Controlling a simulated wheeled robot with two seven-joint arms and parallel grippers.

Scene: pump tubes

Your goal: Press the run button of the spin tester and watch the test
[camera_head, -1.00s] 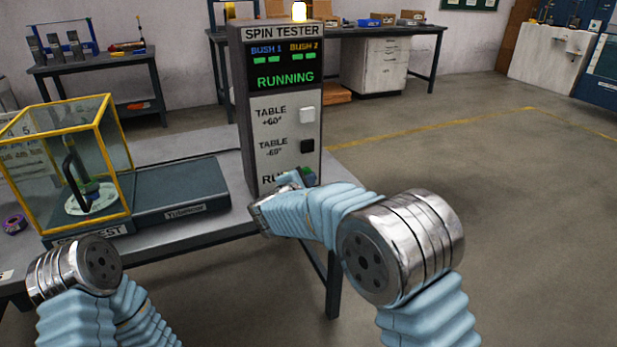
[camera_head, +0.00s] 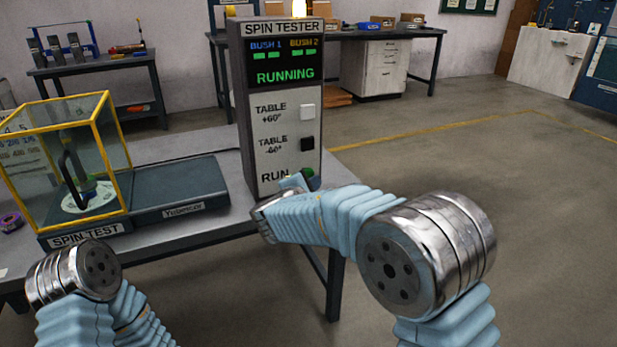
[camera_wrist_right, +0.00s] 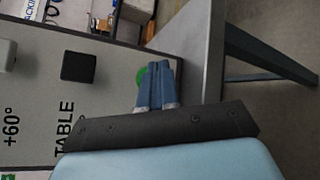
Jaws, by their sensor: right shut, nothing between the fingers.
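The spin tester (camera_head: 282,100) is a tall grey cabinet whose screen reads RUNNING, with green marks under BUSH 1 and BUSH 2. Its green run button (camera_head: 308,173) is low on the panel, partly hidden behind my right gripper (camera_head: 294,182). In the right wrist view the green button (camera_wrist_right: 141,79) shows beside my shut, empty fingers (camera_wrist_right: 155,75); I cannot tell whether they touch it. The yellow-framed spin chamber (camera_head: 72,165), labelled SPIN-TEST, holds a white disc (camera_head: 90,198) with an upright part and a dark handle-like bar. My left gripper is out of view; only its arm shows.
A white button (camera_head: 308,112) and a black button (camera_head: 307,143) sit above the run button. A dark flat unit (camera_head: 180,188) lies between chamber and tester. A purple ring (camera_head: 11,222) lies at the table's left. Open floor lies to the right.

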